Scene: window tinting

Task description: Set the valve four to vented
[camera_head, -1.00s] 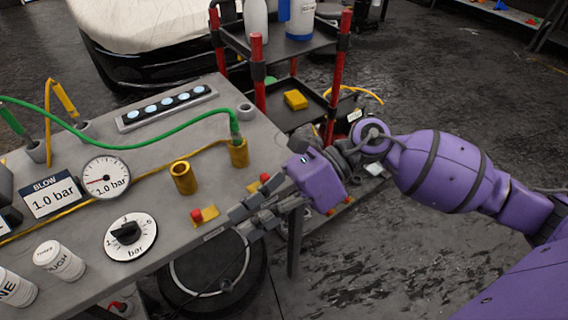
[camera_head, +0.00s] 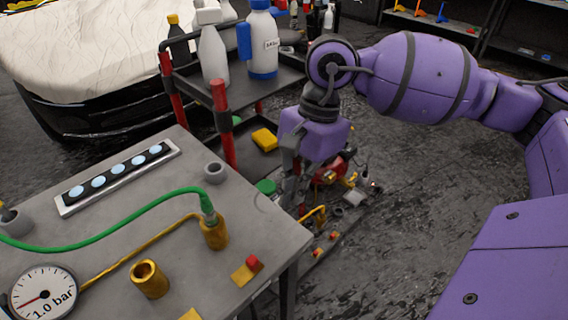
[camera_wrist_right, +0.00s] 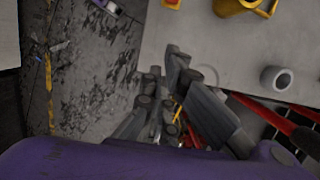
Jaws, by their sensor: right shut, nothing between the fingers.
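A red-knobbed yellow valve (camera_head: 247,270) lies near the right edge of the grey bench. Part of a second yellow piece (camera_head: 190,314) is cut off at the bottom edge. I cannot read any number marking valve four. My right gripper (camera_head: 289,196) points down beside the bench's right corner, apart from the red-knobbed valve and farther back. Its fingers are shut and empty. In the right wrist view the gripper (camera_wrist_right: 177,68) is at the bench edge, and a yellow and red piece (camera_wrist_right: 171,4) is cut off at the top. My left gripper is not in view.
On the grey bench (camera_head: 175,240) stand an open brass cup (camera_head: 149,280), a brass fitting (camera_head: 214,232) with a green hose, a pressure gauge (camera_head: 42,293) and a grey ring (camera_head: 215,171). A red-posted cart (camera_head: 224,122) with bottles stands behind. Dark floor is at the right.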

